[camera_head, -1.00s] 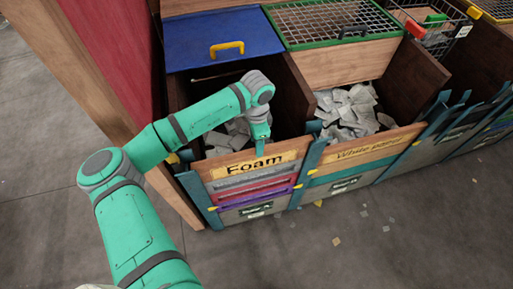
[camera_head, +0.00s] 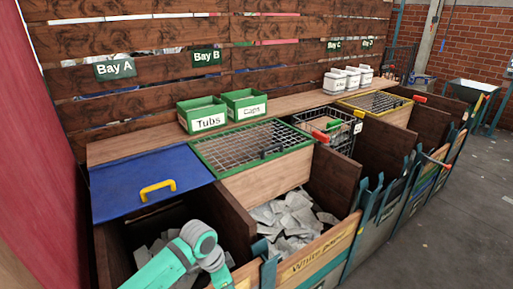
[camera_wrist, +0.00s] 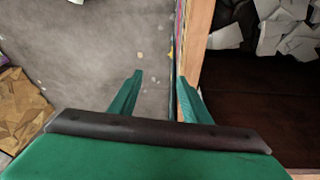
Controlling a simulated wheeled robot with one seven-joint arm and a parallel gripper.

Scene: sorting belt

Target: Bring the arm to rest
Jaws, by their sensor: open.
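My gripper (camera_wrist: 157,88) is open in the wrist view. Its two green fingers stand apart with nothing between them. It points down near the front edge of a bay (camera_wrist: 197,45), with grey floor on the left and the bay's inside on the right. In the head view my green arm (camera_head: 176,262) reaches in from the bottom over the leftmost bay. The fingertips are not clear there.
A blue lid (camera_head: 125,192) with a yellow handle and a green-framed mesh lid (camera_head: 250,146) lie behind. White paper (camera_head: 290,213) fills the neighbouring bay. Green tubs (camera_head: 202,115) stand on the shelf. A dark wooden divider (camera_head: 222,215) is close to my arm.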

